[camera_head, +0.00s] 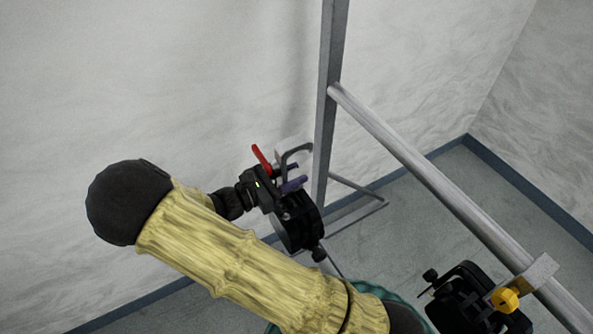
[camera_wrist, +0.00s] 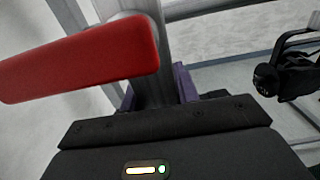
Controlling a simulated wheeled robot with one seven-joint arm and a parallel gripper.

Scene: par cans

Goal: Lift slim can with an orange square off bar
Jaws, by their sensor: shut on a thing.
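A black can (camera_head: 297,222) hangs below a grey hook clamp (camera_head: 297,153) with a red lever (camera_head: 262,157). In the head view, the hook stands left of the upright post, apart from the bar (camera_head: 430,182). My gripper (camera_head: 291,176), with purple fingertips, is shut on the clamp part of this can. In the wrist view, the red lever (camera_wrist: 85,62) crosses the upper left, and purple fingertips (camera_wrist: 184,82) show beside a grey part. No orange square shows; my gripper and arm hide part of the can.
A second black can (camera_head: 470,300) with a yellow knob (camera_head: 505,300) hangs from the bar at lower right. The upright post (camera_head: 328,110) and its floor foot (camera_head: 355,212) are close to the held can. Pale walls stand behind; grey floor (camera_head: 420,225) lies below.

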